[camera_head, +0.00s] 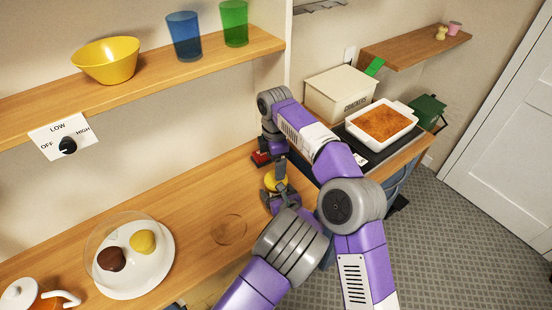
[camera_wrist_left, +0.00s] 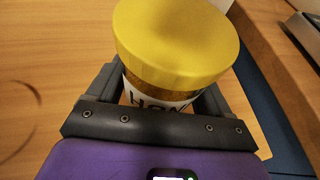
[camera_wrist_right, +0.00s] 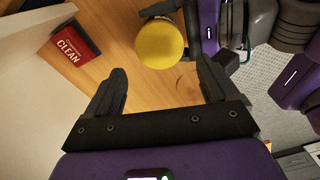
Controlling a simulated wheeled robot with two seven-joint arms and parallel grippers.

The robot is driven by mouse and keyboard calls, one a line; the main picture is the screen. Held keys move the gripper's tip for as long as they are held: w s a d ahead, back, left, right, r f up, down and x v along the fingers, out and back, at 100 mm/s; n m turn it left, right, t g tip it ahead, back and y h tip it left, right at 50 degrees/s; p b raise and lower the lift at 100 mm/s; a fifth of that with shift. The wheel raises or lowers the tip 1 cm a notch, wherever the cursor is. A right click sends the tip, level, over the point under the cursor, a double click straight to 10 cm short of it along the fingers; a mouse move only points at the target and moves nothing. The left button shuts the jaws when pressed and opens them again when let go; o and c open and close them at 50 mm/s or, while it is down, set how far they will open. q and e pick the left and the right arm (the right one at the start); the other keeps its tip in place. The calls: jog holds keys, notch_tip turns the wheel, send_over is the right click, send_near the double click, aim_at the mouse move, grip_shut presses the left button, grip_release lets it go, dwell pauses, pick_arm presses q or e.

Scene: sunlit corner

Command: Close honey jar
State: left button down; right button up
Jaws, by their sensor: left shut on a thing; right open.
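The honey jar (camera_wrist_left: 160,92) has a wide yellow lid (camera_wrist_left: 180,38) over its top, with a white label and amber glass below. I cannot tell how firmly the lid sits. My left gripper (camera_wrist_left: 163,98) is shut around the jar's body, one finger on each side. In the head view the yellow lid (camera_head: 271,181) shows above the left gripper, partly hidden. My right gripper (camera_wrist_right: 162,70) is open and empty, with the yellow lid (camera_wrist_right: 160,45) beyond and between its fingertips, apart from both. The right gripper is mostly hidden in the head view.
A red box marked CLEAN (camera_wrist_right: 73,44) stands near the wall. A plate (camera_head: 136,284) with two round items under a clear dome, and a teapot (camera_head: 28,296), stand at left. The shelf (camera_head: 150,88) holds a bowl and cups. Bare counter (camera_head: 190,215) lies between.

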jog(key=n, duration=0.4)
jog(key=shift+d+r, duration=0.1)
jog(key=shift+r, duration=0.3)
jog(key=shift+f, duration=0.1)
jog(key=shift+f, duration=3.9)
jog(key=shift+c, duration=0.4)
jog(key=c, duration=0.8)
jog(key=m, duration=1.3)
jog(key=shift+m, duration=0.3)
